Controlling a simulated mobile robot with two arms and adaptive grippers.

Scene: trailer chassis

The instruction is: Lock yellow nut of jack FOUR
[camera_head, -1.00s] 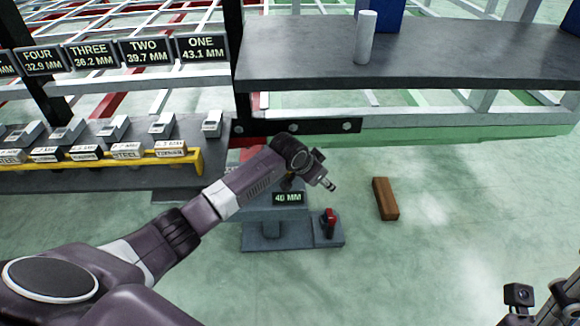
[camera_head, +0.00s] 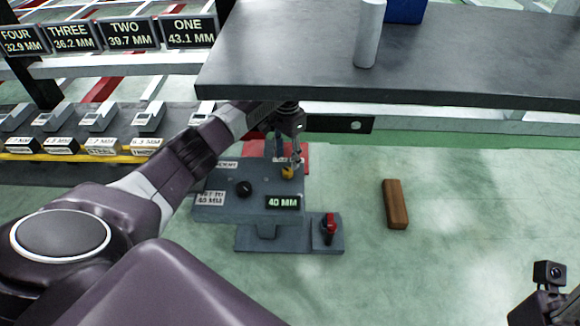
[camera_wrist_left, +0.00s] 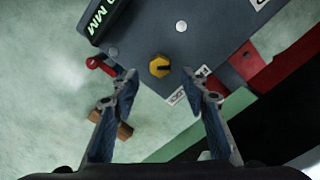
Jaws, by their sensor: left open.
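The yellow nut (camera_head: 287,173) sits on the grey jack unit (camera_head: 222,205), whose small display reads 40 MM. In the left wrist view the hexagonal yellow nut (camera_wrist_left: 160,66) has a dark slot and lies ahead of the fingertips, roughly centred between them. My left gripper (camera_head: 293,150) is above the nut in the head view, pointing down. In the left wrist view its two fingers (camera_wrist_left: 160,82) are spread with nothing between them. The nut appears apart from the fingers. My right gripper (camera_head: 545,300) is only partly in view at the lower right corner.
A red switch (camera_head: 329,228) stands on the unit's base. A brown block (camera_head: 395,204) lies on the green floor to the right. The dark shelf (camera_head: 470,60) with a white cylinder (camera_head: 369,35) overhangs behind. Display signs (camera_head: 127,34) and a yellow rail (camera_head: 60,156) are at left.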

